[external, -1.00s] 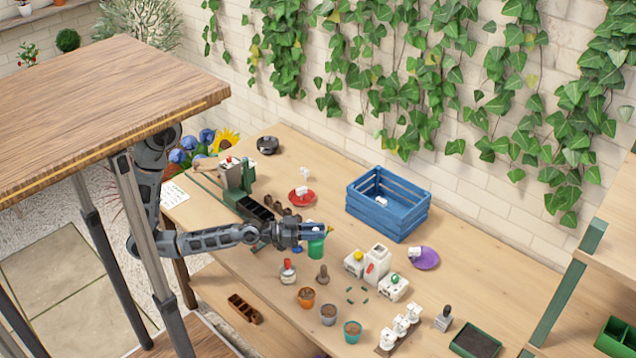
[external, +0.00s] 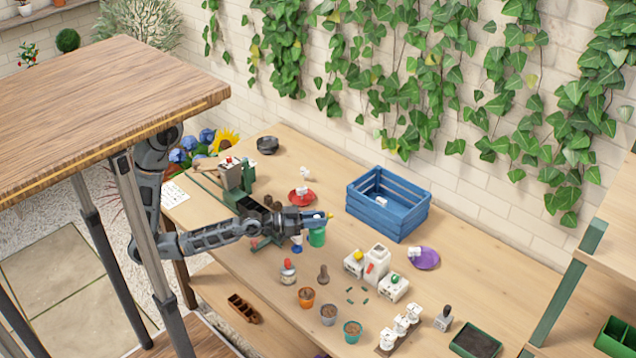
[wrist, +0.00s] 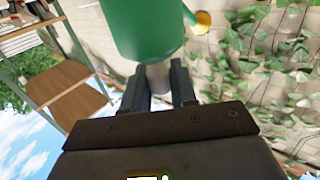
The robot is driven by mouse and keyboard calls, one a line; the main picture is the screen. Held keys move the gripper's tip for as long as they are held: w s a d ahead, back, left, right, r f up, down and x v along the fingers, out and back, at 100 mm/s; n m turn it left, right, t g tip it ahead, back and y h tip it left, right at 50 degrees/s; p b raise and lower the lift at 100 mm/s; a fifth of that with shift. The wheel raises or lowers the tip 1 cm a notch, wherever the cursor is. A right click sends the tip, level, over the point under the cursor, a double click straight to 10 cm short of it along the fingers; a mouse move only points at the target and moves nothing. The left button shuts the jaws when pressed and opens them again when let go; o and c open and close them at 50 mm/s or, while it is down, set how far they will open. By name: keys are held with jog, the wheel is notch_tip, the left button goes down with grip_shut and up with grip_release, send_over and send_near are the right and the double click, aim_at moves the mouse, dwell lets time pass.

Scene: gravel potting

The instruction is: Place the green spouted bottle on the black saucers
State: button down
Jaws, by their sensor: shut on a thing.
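The green spouted bottle (external: 317,237) is held in my gripper (external: 312,220), just above the table or close to it; I cannot tell the gap exactly. In the wrist view the bottle's green body (wrist: 145,30) fills the top centre, with its yellow spout tip (wrist: 203,20) at the right. My gripper's fingers (wrist: 157,85) are shut on the bottle's narrower pale part. The black saucers (external: 267,146) sit at the far left end of the table, apart from my gripper and behind it.
A red saucer (external: 301,197) with a white item lies between the bottle and the black saucers. A blue crate (external: 388,208) stands right of the bottle. A blue item (external: 297,243) stands close beside my gripper. Small pots (external: 328,314) and white containers (external: 377,264) stand nearer the front.

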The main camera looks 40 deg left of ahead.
jog(key=w+a+r+n+t+y, duration=0.25)
jog(key=w+a+r, duration=0.25)
jog(key=w+a, duration=0.45)
jog(key=w+a+r+n+t+y, duration=0.15)
jog(key=w+a+r+y, duration=0.35)
jog(key=w, duration=0.7)
jog(key=w+a+r+n+g+y+b, duration=0.1)
jog(key=w+a+r+n+y, duration=0.3)
jog(key=a, duration=0.4)
jog(key=w+a+r+n+y, duration=0.2)
jog(key=w+a+r+y, duration=0.15)
jog(key=a+r, duration=0.4)
jog(key=w+a+r+n+g+y+b, duration=0.1)
jog(key=w+a+r+n+y, duration=0.25)
jog(key=a, duration=0.65)
jog(key=a+f+n+g+y, duration=0.1)
jog(key=a+f+y, duration=0.1)
jog(key=a+f, duration=0.4)
jog(key=a+f+n+g+y+p, duration=0.1)
jog(key=a+f, duration=0.6)
jog(key=f, duration=0.6)
jog(key=w+a+f+n+g+y+p, duration=0.1)
jog(key=a+f+y, duration=0.1)
jog(key=a+f, duration=0.5)
jog(key=shift+a+f+y, duration=0.2)
jog(key=shift+f+y, duration=0.15)
jog(key=shift+f, duration=1.25)
